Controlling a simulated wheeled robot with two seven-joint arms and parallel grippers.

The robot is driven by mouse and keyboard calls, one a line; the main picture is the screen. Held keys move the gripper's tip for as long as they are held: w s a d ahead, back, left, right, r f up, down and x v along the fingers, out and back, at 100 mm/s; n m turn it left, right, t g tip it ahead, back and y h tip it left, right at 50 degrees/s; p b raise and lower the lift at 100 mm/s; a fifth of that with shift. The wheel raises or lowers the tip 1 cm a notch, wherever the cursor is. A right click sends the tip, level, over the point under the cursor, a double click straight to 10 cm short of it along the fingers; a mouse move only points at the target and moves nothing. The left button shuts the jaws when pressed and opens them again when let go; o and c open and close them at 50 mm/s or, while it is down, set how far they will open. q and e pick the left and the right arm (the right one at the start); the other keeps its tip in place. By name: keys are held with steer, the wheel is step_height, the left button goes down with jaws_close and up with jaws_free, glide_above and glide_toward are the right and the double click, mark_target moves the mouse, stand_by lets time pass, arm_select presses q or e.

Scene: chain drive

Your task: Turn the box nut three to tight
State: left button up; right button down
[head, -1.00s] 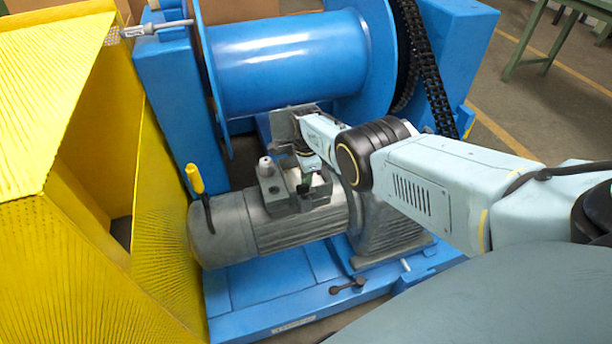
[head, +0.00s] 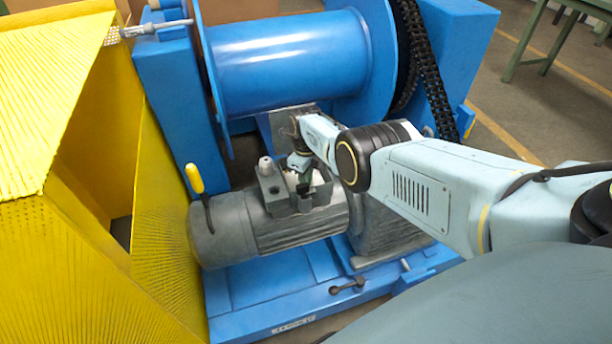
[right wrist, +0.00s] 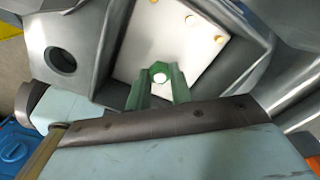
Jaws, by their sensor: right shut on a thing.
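The motor's grey terminal box (head: 275,190) is open on top of the grey motor in the head view. In the right wrist view its pale inner plate (right wrist: 135,62) shows, with several small brass nuts, one of them at the upper right (right wrist: 220,38). My right gripper (right wrist: 160,82) has green fingers on either side of a bright, pale nut (right wrist: 159,76) and is shut on it. In the head view the right gripper (head: 304,186) points down into the box, and the nut is hidden there. I cannot read which number the nut is. My left gripper is not in view.
A yellow-handled screwdriver (head: 196,180) stands at the motor's left end. A blue drum (head: 290,65) and a black chain (head: 430,70) lie behind. A yellow guard (head: 60,270) fills the left.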

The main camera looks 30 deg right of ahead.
steer(key=shift+w+d+r+m, duration=0.1)
steer(key=shift+w+r+m, duration=0.05)
steer(key=shift+m, duration=0.35)
steer(key=c, duration=1.3)
jaws_free()
steer(key=shift+o, duration=0.3)
steer(key=shift+r, duration=0.1)
